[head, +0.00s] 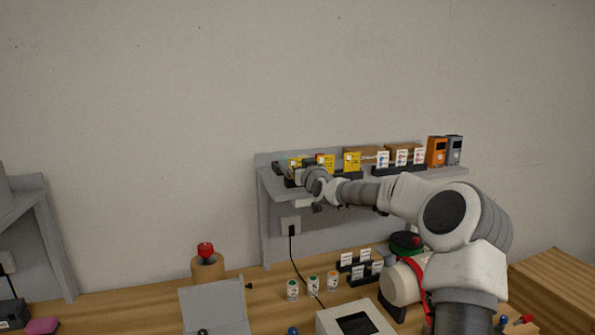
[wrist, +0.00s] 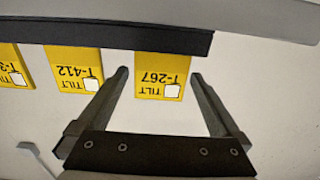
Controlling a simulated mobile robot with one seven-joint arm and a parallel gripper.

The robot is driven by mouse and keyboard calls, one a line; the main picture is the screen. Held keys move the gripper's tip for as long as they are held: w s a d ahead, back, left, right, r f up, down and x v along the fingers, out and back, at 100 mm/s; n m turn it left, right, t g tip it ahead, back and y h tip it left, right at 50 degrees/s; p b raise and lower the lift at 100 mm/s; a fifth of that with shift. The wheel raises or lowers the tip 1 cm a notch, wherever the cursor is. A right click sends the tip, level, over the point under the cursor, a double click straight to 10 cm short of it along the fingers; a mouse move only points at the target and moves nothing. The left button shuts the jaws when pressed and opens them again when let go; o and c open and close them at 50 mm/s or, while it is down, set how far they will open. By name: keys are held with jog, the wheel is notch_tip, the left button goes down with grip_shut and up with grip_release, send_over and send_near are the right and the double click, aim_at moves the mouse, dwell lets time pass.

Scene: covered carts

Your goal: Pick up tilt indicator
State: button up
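Several yellow tilt indicators stand in a row on the grey wall shelf. In the wrist view they appear upside down: T-267 (wrist: 160,82), T-412 (wrist: 75,76), and a third (wrist: 14,70) cut off by the left edge. Their far edges meet a dark holder bar (wrist: 110,36). My gripper (wrist: 158,74) is open and empty, its fingertips on either side of T-267 with a gap at each side. In the head view, yellow indicators show at the shelf's left (head: 326,160); my wrist partly covers the leftmost part, and the fingertips are hard to make out.
The shelf (head: 440,173) also holds white-labelled items (head: 400,158), an orange device (head: 437,151) and a grey device (head: 454,150). Below, the wooden bench (head: 265,300) carries small bottles (head: 313,284), black card holders (head: 366,272) and a white box (head: 354,322).

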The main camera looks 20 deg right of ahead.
jog(key=c, duration=1.3)
jog(key=shift+r, duration=0.1)
